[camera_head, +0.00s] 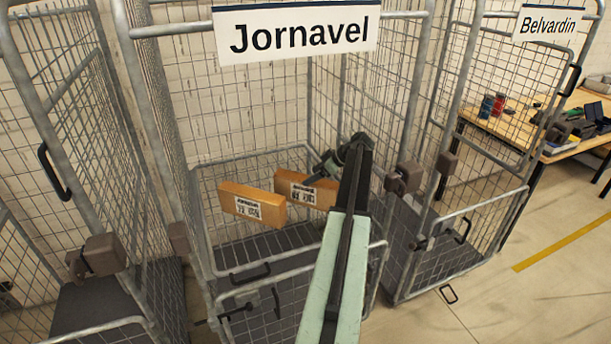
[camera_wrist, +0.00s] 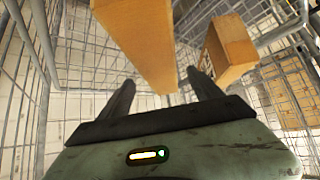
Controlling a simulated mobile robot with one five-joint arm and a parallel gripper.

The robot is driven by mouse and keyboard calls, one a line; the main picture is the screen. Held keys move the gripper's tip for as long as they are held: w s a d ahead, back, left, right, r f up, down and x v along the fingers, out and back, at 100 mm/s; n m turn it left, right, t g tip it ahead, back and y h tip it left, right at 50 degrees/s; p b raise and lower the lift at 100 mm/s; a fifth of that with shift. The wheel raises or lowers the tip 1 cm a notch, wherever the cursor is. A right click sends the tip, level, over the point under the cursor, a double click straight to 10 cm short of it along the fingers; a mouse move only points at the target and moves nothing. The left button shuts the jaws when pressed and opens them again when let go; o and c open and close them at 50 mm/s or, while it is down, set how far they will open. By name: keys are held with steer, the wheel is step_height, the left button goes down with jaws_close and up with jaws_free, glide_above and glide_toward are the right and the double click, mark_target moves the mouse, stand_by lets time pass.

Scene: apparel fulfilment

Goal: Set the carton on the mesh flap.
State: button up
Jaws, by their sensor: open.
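Two orange-brown cartons with white labels are inside the cage marked Jornavel: a left carton (camera_head: 252,205) and a right carton (camera_head: 300,189). A framed mesh panel (camera_head: 225,173), which looks like the mesh flap, shows around and behind them. I cannot tell how each carton is supported. My gripper (camera_head: 322,168) is at the right carton's right end. In the wrist view, my gripper (camera_wrist: 160,86) is open, with one large carton (camera_wrist: 145,40) narrowing toward the space between the fingers. Another carton (camera_wrist: 228,50) lies to the right. Contact with the fingers is unclear.
The Jornavel sign (camera_head: 298,35) hangs across the top of the cage. The front gate's rail (camera_head: 290,266) crosses below the cartons. The Belvardin cage (camera_head: 480,130) stands to the right, with a wooden table (camera_head: 560,150) behind it. Another mesh cage stands at left.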

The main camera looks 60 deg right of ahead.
steer(key=p+v, duration=0.4)
steer(key=v, duration=0.3)
steer(key=shift+r, duration=0.25)
steer(key=shift+s, duration=0.3)
